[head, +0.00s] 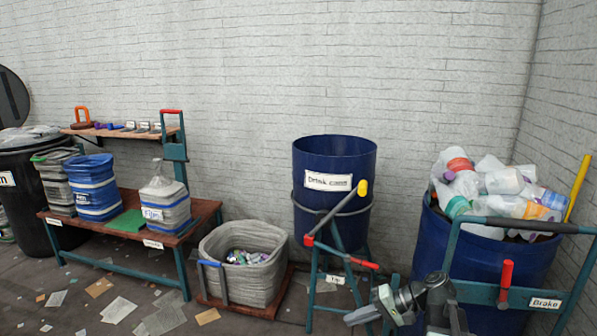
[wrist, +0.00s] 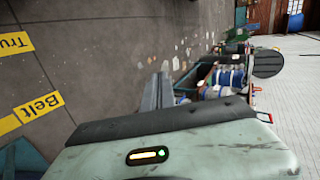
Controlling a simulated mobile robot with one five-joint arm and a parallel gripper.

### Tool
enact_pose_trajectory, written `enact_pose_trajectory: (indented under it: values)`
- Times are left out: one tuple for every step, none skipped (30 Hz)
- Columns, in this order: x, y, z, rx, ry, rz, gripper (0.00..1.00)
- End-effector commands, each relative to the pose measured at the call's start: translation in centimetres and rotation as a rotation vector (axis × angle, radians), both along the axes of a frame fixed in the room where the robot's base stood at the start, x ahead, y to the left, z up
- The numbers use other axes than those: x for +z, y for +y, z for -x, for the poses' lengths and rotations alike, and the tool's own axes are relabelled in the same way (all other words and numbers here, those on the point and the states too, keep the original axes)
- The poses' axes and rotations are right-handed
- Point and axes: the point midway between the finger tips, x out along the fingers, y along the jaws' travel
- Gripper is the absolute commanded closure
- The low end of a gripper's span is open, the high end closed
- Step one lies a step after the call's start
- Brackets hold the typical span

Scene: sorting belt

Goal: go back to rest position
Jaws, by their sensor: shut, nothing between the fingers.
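My gripper (head: 358,316) shows at the bottom of the head view, right of centre, at the end of my dark grey arm. It points left, in front of the teal stand (head: 318,275) under the blue drum (head: 334,170). In the wrist view my gripper's grey fingers (wrist: 158,92) are together with nothing between them. Floor lies beyond them.
A large blue bin (head: 440,250) heaped with plastic bottles (head: 505,185) stands close at right, with a teal rail and red handle. A grey basket (head: 245,285), a wooden bench (head: 190,235) with containers and a black bin (head: 25,205) stand left. Papers litter the floor.

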Motion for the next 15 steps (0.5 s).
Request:
enact_pose_trajectory:
  values:
    - [-1.3,3.2,0.8,0.06,0.02,0.063,1.0]
    - [-2.1,4.6,1.2,0.088,0.032,0.105,1.0]
    - [-3.1,6.2,1.7,0.125,0.045,0.16,1.0]
    - [-3.8,7.2,2.2,0.149,0.053,0.202,1.0]
    - [-4.5,8.1,2.7,0.173,0.061,0.246,1.0]
    - [-5.4,9.2,3.3,0.202,0.068,0.306,1.0]
    - [-6.1,9.8,3.7,0.221,0.072,0.351,1.0]
    - [-6.7,10.2,4.2,0.24,0.076,0.401,1.0]
    - [-7.6,10.6,4.8,0.262,0.08,0.473,1.0]
    - [-8.2,10.6,5.2,0.275,0.082,0.526,1.0]
    - [-8.7,10.3,5.4,0.283,0.083,0.579,1.0]
    - [-9.3,9.5,5.7,0.283,0.085,0.648,1.0]
    - [-9.7,8.5,5.8,0.279,0.089,0.7,1.0]
    - [-10.0,7.3,5.9,0.268,0.094,0.75,1.0]
    - [-10.3,5.6,5.9,0.252,0.099,0.816,1.0]
